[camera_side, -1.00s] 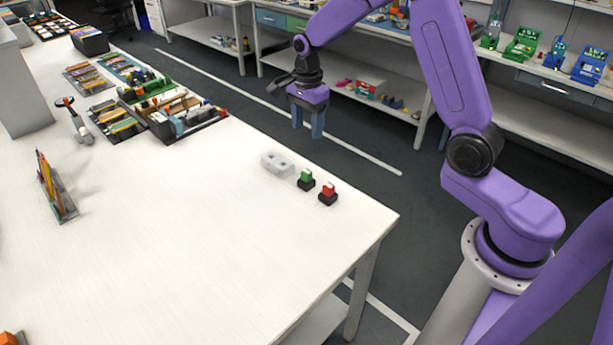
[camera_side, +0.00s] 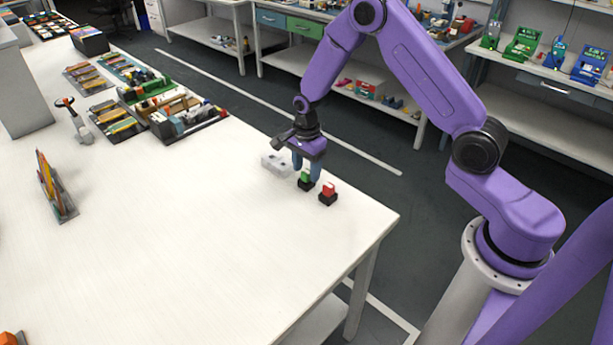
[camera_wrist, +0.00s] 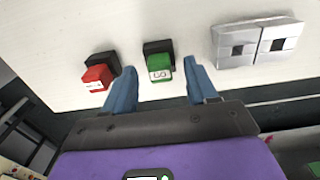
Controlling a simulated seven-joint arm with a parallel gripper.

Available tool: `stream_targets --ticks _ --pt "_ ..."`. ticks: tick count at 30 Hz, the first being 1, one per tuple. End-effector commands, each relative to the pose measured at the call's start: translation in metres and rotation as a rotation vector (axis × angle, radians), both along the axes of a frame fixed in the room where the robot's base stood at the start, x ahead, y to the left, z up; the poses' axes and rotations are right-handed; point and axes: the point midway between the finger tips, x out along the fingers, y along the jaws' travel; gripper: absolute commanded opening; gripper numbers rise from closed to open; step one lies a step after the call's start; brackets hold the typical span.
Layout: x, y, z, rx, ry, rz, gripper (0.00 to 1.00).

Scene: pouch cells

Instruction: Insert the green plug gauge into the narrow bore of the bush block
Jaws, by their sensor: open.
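The green plug gauge (camera_side: 305,177) stands upright in a small black holder near the table's edge. In the wrist view the green plug gauge (camera_wrist: 160,69) lies between my two blue fingers. My gripper (camera_side: 307,170) is open, with its fingertips low around the green gauge; in the wrist view my gripper (camera_wrist: 157,78) shows a gap on both sides of it. The light grey bush block (camera_side: 271,164) sits just left of it, partly behind my gripper. In the wrist view the bush block (camera_wrist: 257,42) shows two dark square bores, one looking smaller. Both bores look empty.
A red plug gauge (camera_side: 328,188) stands in its own black holder right beside the green one; it also shows in the wrist view (camera_wrist: 97,77). The table (camera_side: 180,240) is clear in front. Trays of tools (camera_side: 165,110) lie farther back.

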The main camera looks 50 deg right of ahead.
Motion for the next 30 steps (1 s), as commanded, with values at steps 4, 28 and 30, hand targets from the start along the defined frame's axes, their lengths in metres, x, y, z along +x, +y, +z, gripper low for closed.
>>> stream_targets --ticks 4,28,30 --pt "-0.0002 0.0 -0.0119 0.0 0.001 0.0 0.57" --pt "0.0004 -0.0001 -0.0108 0.0 -0.001 0.0 0.01" --pt "0.0008 -0.0001 -0.0076 0.0 -0.003 0.0 0.01"
